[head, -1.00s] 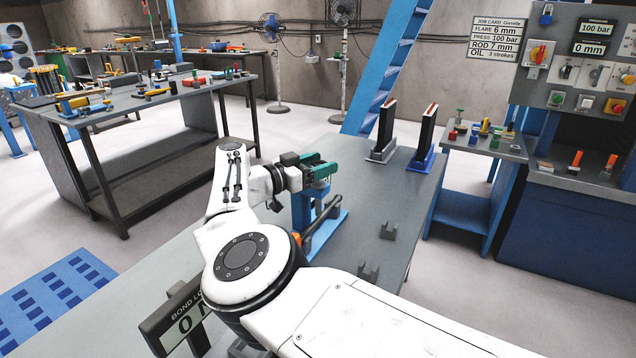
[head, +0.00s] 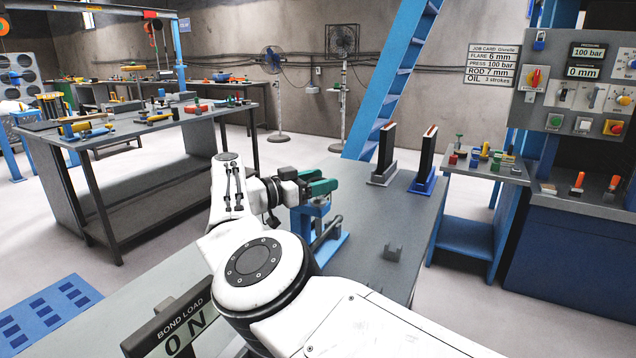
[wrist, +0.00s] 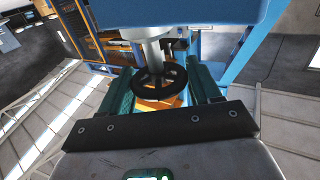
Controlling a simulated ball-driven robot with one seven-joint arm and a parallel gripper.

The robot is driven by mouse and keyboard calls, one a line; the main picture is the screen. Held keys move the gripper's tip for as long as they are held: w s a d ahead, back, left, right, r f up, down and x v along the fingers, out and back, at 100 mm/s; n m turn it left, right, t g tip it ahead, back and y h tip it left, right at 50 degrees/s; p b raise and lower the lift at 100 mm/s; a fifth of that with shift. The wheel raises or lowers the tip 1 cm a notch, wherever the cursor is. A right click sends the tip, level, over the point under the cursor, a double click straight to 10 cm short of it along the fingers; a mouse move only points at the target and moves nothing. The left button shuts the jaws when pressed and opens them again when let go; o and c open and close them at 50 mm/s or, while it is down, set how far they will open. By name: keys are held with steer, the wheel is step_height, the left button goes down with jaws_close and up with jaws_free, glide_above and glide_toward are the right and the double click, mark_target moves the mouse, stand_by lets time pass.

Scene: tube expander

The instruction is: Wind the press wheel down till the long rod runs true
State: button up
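In the wrist view a small black spoked wheel (wrist: 158,86) sits on a pale metal shaft (wrist: 154,50) under a large blue block (wrist: 185,14). The green fingers of my gripper (wrist: 162,92) stand apart on either side of the wheel. Whether they press on its rim cannot be told. An orange-yellow surface (wrist: 160,104) shows behind the wheel. In the head view my gripper (head: 320,187) reaches over a blue stand (head: 312,215) on the grey bench. A dark bar (head: 326,232) slants beside the stand. The long rod cannot be made out for certain.
A sign (head: 175,335) reads BOND LOAD 0 N. A control panel (head: 585,85) shows 100 bar and 0 mm. Two upright black slabs (head: 387,150) (head: 428,155) stand at the bench's far end. The bench between is clear.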

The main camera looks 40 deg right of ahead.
steer(key=o, duration=0.3)
steer(key=shift+o, duration=0.2)
steer(key=w+a+b, duration=0.1)
steer(key=a+b, duration=0.2)
steer(key=a, duration=0.7)
steer(key=shift+w+a, duration=0.25)
steer(key=shift+w, duration=0.15)
